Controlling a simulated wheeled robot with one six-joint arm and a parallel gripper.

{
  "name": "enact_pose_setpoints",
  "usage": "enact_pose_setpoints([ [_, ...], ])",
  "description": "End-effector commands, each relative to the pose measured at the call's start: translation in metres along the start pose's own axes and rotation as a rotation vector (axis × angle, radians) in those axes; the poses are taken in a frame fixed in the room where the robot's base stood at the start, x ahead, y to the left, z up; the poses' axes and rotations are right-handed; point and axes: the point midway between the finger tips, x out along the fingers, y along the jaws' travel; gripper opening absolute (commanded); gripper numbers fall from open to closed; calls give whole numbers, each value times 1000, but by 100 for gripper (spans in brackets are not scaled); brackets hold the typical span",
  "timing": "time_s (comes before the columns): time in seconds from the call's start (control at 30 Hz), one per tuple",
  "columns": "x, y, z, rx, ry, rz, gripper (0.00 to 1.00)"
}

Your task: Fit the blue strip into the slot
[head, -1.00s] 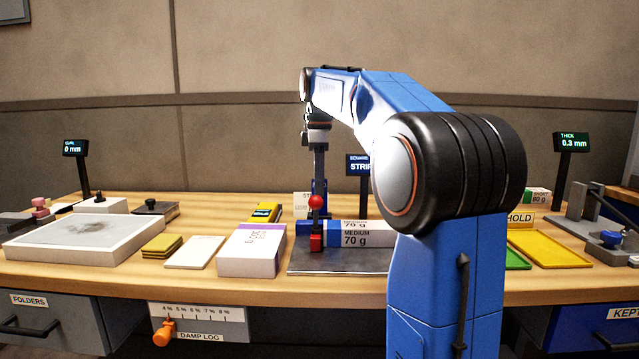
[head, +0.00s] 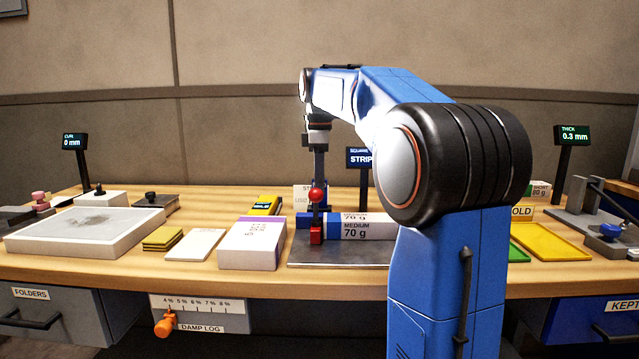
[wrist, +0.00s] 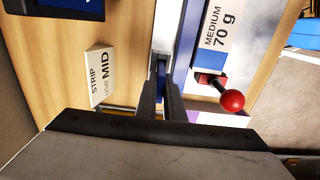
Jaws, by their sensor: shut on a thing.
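My gripper (wrist: 160,88) points down over the steel plate (head: 340,256) and is shut on a narrow blue piece (wrist: 160,68), apparently the blue strip, mostly hidden between its fingers. In the head view my gripper (head: 319,178) is partly behind a red ball knob (head: 316,195) on a red block. A ream marked MEDIUM 70 g (head: 365,231), with a blue band, lies on the plate just right of the gripper; it also shows in the wrist view (wrist: 219,30). I cannot make out the slot or whether the strip touches it.
A card reading STRIP use MID (wrist: 101,76) stands left of the fingers in the wrist view. A white and purple ream (head: 250,246) lies left of the plate. A yellow device (head: 265,205) is behind it.

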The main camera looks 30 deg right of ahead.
Motion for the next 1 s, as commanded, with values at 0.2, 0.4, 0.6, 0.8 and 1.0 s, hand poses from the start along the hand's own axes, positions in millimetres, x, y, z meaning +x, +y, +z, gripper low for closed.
enact_pose_setpoints([
  [0.2,4,0,0,0,0,0,0],
  [0.4,8,0,0,0,0,1,0],
  [0.6,12,0,0,0,0,0,0],
  [0.8,17,0,0,0,0,0,0],
  [1.0,18,0,0,0,0,0,30],
])
